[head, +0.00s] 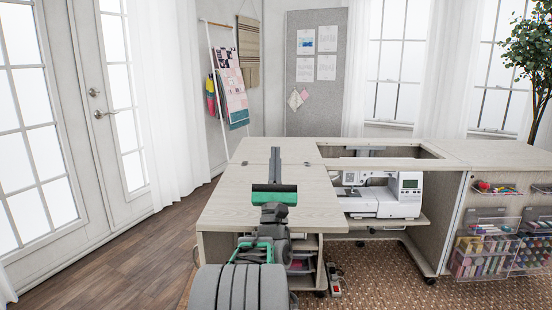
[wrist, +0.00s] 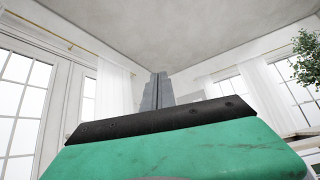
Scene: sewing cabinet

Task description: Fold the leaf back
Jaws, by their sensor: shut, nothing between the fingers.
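The sewing cabinet's pale wood top (head: 262,149) runs along the back and left. A pale wood leaf (head: 228,205) is on its near side, lying flat or nearly flat, with a seam and small hinges between them. My gripper (head: 276,150) overlaps the middle of the leaf and the seam in the head view; its height above them is unclear. Its grey fingers are together and empty. In the wrist view the fingers (wrist: 158,90) stand up beyond the black and green body against wall and ceiling; the leaf is not seen there.
A white sewing machine (head: 393,196) sits in a lowered well right of the leaf. Its right-hand top (head: 492,152) continues past it. Thread racks (head: 500,240) hang at the right. Glazed doors (head: 105,110) and open wood floor (head: 130,262) lie to the left.

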